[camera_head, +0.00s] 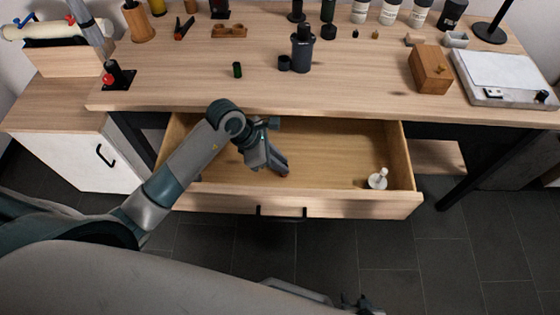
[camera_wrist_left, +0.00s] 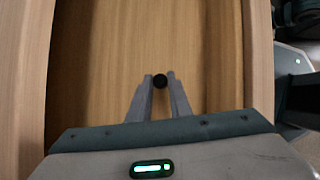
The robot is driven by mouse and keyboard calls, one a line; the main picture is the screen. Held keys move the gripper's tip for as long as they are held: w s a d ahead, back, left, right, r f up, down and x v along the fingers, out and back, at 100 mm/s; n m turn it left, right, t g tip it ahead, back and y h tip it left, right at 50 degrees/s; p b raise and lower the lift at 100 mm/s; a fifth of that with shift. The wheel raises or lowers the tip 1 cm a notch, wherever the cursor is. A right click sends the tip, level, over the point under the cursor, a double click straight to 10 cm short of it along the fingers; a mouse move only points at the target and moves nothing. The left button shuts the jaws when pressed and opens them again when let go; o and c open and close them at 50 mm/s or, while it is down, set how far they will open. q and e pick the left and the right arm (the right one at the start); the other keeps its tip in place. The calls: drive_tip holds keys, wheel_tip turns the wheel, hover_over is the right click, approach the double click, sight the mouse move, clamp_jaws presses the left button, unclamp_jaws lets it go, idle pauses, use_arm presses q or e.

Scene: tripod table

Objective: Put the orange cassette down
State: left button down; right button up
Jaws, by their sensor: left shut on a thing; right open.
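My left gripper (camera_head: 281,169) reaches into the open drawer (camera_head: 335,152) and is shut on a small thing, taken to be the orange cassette. In the left wrist view, the cassette (camera_wrist_left: 160,81) shows only as a dark round end between the two fingertips (camera_wrist_left: 161,90). My right gripper (camera_head: 361,304) is partly in view at the bottom edge, low in front of the drawer, open.
A white piece (camera_head: 378,179) stands in the drawer's right end; the drawer floor between is bare.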

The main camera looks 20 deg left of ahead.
use_arm(q)
drive_tip(key=shift+f, duration=0.2)
drive_tip(key=shift+f, duration=0.1)
drive_tip(key=c, duration=1.6)
unclamp_jaws()
drive_tip(key=shift+c, duration=0.2)
drive_tip(key=shift+r, duration=0.2)
drive_tip(key=v, duration=1.2)
drive_tip(key=shift+b, duration=0.45)
